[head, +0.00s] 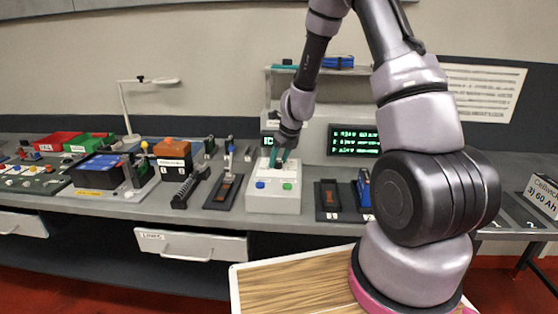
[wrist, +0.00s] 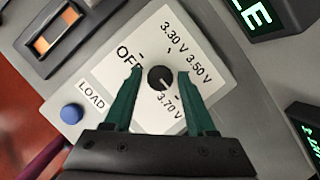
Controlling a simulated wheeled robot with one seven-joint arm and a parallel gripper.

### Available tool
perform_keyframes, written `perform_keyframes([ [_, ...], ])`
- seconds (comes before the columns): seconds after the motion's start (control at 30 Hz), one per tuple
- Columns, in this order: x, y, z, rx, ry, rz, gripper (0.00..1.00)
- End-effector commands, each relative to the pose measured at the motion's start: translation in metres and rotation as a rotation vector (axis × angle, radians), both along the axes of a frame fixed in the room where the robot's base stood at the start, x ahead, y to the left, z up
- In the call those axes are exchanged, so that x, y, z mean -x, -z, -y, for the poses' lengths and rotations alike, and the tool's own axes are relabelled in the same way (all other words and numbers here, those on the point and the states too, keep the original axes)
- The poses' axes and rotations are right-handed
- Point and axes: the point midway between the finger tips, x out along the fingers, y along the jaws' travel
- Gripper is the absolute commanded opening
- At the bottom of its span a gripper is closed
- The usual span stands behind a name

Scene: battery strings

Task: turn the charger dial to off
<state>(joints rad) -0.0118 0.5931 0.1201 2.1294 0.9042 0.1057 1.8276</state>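The charger (head: 272,192) is a pale box on the bench in the head view, with a blue and a green button on its front. My gripper (wrist: 159,74) has green fingers, open, one on each side of the dial with gaps visible. In the head view my gripper (head: 279,158) is over the charger's top, and the dial is hidden there.
A green-text display (head: 354,142) stands behind the charger to the right. Black cell holders stand on both sides, one at the right (head: 328,200). A blue button (wrist: 72,113) is left of the fingers in the wrist view. A drawer (head: 190,245) is below the bench.

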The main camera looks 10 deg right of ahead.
Motion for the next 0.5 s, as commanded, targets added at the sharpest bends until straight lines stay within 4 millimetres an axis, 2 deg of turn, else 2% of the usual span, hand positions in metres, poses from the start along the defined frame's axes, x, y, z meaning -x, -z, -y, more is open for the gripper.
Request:
perform_keyframes([
  [0.03, 0.0000, -0.0001, 0.0000, 0.000, 0.000, 0.000, 0.33],
  [0.1, 0.0001, -0.0002, 0.0000, 0.000, 0.000, 0.000, 0.06],
  [0.13, 0.0001, -0.0002, 0.0000, 0.000, 0.000, 0.000, 0.00],
  [0.5, -0.0005, -0.0002, 0.0016, 0.001, -0.048, 0.000, 0.00],
])
